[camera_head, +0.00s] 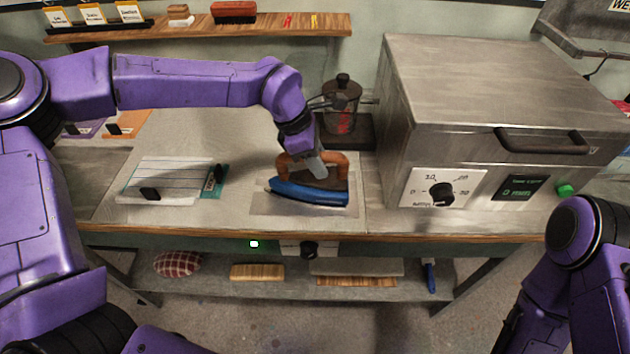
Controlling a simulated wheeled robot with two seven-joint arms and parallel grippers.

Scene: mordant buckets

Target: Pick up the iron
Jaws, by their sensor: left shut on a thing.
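The iron (305,192) has a blue body and a brown handle. It sits on a grey rectangular plate (262,209) on the table, a little left of the large metal box. My left gripper (312,168) comes down from above and is shut on the iron's handle; its fingertips partly hide the handle. I cannot see any gap under the iron. My right arm shows at the lower right, but its gripper is not in view.
A metal box with a dial (490,110) fills the table's right side. A glass jar (342,105) stands close behind the iron. A lined pad (160,180) lies to the left. A wall shelf (200,29) runs above; a lower shelf (215,283) holds a cushion and brush.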

